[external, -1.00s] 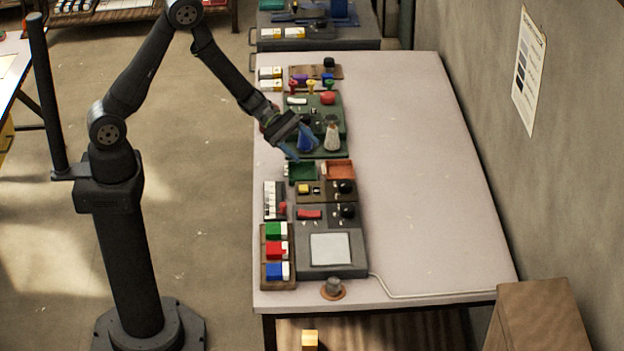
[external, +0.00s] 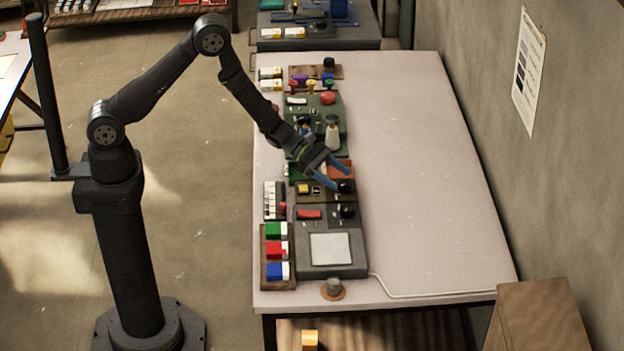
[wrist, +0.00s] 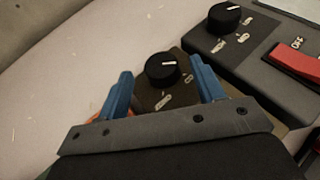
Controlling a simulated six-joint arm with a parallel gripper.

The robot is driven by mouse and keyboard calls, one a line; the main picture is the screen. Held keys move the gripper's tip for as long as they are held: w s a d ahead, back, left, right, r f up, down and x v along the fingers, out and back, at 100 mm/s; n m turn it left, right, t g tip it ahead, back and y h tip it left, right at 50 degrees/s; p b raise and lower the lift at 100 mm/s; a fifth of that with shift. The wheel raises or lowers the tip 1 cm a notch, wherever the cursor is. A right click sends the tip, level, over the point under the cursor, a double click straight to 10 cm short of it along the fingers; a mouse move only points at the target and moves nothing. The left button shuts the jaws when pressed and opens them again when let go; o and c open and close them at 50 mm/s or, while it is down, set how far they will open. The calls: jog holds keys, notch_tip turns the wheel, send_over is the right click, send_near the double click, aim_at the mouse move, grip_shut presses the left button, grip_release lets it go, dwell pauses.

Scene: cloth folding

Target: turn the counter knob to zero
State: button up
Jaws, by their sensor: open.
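A black knob (external: 345,188) with a white pointer line sits on a small brown box (external: 318,198) that also carries a yellow block. In the wrist view this knob (wrist: 161,70) lies between my two blue fingers, its line pointing right. My gripper (external: 342,180) is open and empty just over it; I see no contact. A second black knob (external: 347,212) sits on the grey box (external: 318,262) with a red switch. It shows at the upper right of the wrist view (wrist: 223,16).
The table's right side (external: 420,190) is clear.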

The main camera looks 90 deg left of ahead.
aim_at(345, 183)
jog(key=shift+x, duration=2.05)
jog(key=c, duration=1)
